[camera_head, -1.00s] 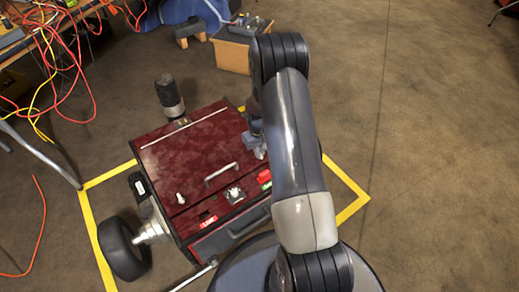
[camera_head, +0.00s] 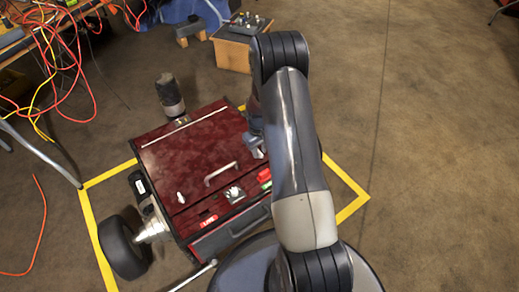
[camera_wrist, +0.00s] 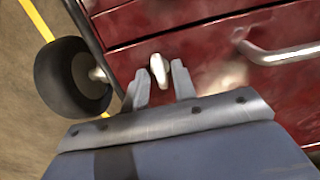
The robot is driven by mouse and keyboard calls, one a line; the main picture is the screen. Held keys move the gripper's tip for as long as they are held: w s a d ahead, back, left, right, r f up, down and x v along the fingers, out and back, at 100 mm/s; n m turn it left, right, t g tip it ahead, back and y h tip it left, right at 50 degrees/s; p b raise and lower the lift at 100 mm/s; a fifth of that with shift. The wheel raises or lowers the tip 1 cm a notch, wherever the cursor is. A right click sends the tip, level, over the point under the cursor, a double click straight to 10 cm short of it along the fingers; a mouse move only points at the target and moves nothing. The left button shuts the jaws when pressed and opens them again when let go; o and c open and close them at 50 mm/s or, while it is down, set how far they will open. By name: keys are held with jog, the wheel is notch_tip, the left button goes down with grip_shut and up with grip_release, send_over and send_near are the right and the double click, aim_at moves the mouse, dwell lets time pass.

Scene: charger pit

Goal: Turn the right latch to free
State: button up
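The right latch (camera_wrist: 159,68) is a small pale lever on the dark red lid, seen in the wrist view. It stands nearly upright in that picture, tilted slightly. My gripper (camera_wrist: 160,85) is open, with one finger on each side of the latch. Small gaps seem to show between latch and fingers; I cannot tell whether either touches. In the head view my gripper (camera_head: 254,145) is at the right side of the red lid (camera_head: 190,145), and my arm hides the right latch. Another pale latch (camera_head: 181,197) shows on the lid's left side.
A metal handle (camera_head: 220,174) stands up from the lid, close to my gripper; it also shows in the wrist view (camera_wrist: 285,54). Black wheels (camera_head: 124,248) flank the machine. Yellow tape (camera_head: 90,215) surrounds it. A cardboard box (camera_head: 232,53) stands behind.

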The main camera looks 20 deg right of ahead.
aim_at(259, 151)
jog(key=shift+o, duration=0.4)
notch_tip(259, 151, up, 11)
jog(key=p, duration=0.3)
jog(key=shift+w+p, duration=0.15)
jog(key=shift+p, duration=0.2)
jog(key=shift+f, duration=0.15)
jog(key=f+b, duration=0.2)
jog(key=f, duration=0.3)
jog(key=f+b, duration=0.2)
jog(key=f, duration=0.4)
jog(key=shift+s, duration=0.2)
jog(key=shift+r, duration=0.15)
